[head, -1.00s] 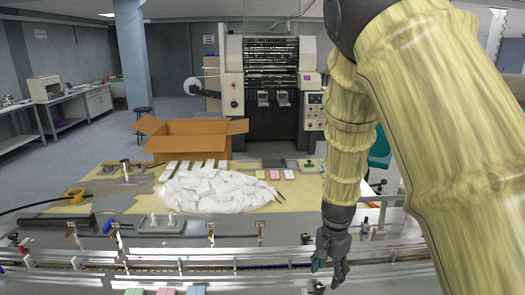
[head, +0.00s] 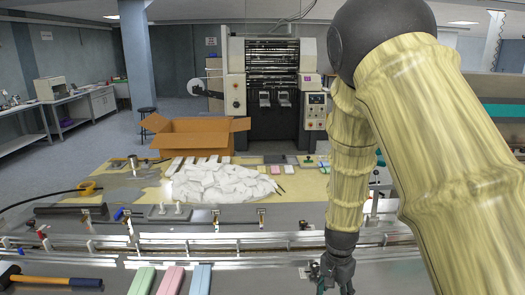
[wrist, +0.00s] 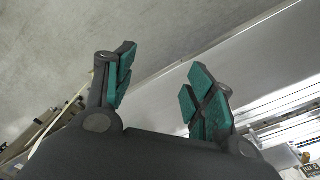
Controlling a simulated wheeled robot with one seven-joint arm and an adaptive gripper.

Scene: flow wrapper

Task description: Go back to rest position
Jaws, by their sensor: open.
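My gripper (head: 334,283) hangs at the lower right of the head view, low over the near side of the machine's rails. In the wrist view my gripper (wrist: 160,88) shows two dark fingers with green pads, spread apart with nothing between them. Below it in that view are a plain grey floor and a pale metal surface edge. The fingertips in the head view are partly cut off by the bottom edge.
Green (head: 142,281), pink (head: 171,281) and blue (head: 200,280) bars lie at the near edge, beside a hammer (head: 55,282). Metal rails (head: 200,240) cross the front. Beyond are a white packet pile (head: 220,184) and an open cardboard box (head: 190,138).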

